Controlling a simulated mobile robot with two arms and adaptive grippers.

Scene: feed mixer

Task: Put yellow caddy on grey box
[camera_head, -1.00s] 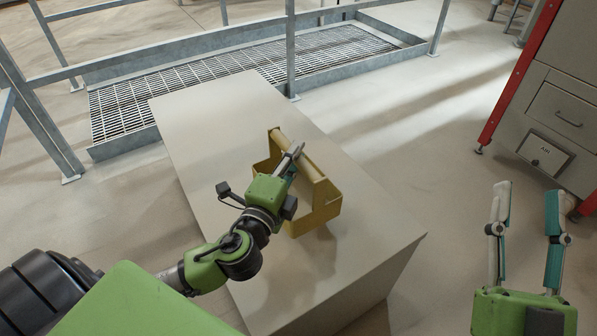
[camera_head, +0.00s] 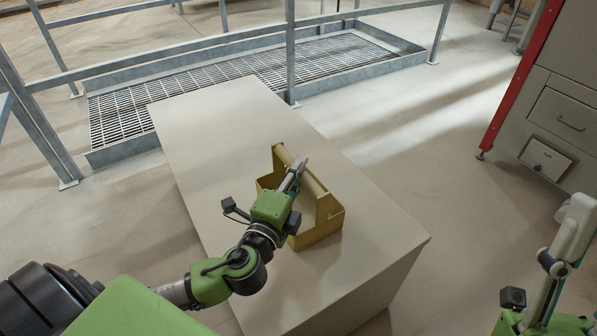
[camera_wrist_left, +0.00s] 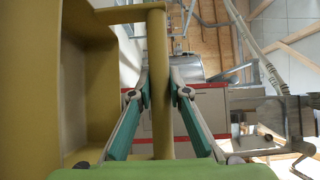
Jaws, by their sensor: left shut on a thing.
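The yellow caddy (camera_head: 318,230) is an open box with a long handle bar. It is upright over the near half of the grey box's (camera_head: 205,125) broad flat top; I cannot tell whether its base touches that top. My left gripper (camera_head: 299,168) is shut on the caddy's handle. In the left wrist view, the handle (camera_wrist_left: 159,85) runs upright between the two fingers, with the caddy's tray (camera_wrist_left: 75,90) to the left. My right gripper (camera_head: 572,232) is at the right edge, away from the caddy and partly cut off; its opening is unclear.
A metal railing (camera_head: 150,52) and a grated platform (camera_head: 120,110) stand behind the box. A grey cabinet (camera_head: 555,110) with a red edge stands at the right. The far half of the box top is clear.

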